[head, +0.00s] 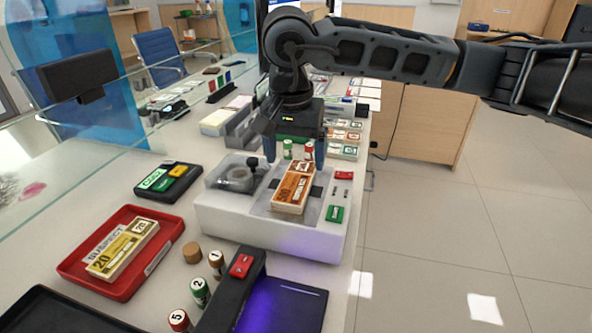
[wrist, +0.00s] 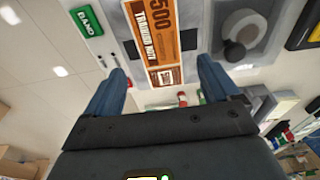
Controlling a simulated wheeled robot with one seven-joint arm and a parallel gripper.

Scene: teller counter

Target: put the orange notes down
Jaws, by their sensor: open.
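The orange notes (head: 294,187) lie as a banded bundle in the recessed grey bay on top of a white machine (head: 270,232). They also show in the wrist view (wrist: 154,40), with "500" and "TRAINING NOTE" printed on them. My gripper (head: 295,158) is open above the far end of the bundle. In the wrist view its two blue fingers (wrist: 162,72) stand apart, one toward each side of the bundle's near end, with nothing clamped between them. I cannot tell the exact height of the fingertips over the notes.
A green BAND button (wrist: 87,22) and a red button (head: 344,175) are on the machine. A red SUSPECT tray (head: 75,268) holds yellow notes (head: 122,250). Small rolls (head: 200,291), a black device (head: 232,290) and a glass screen stand nearby. Note stacks (head: 345,138) lie behind.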

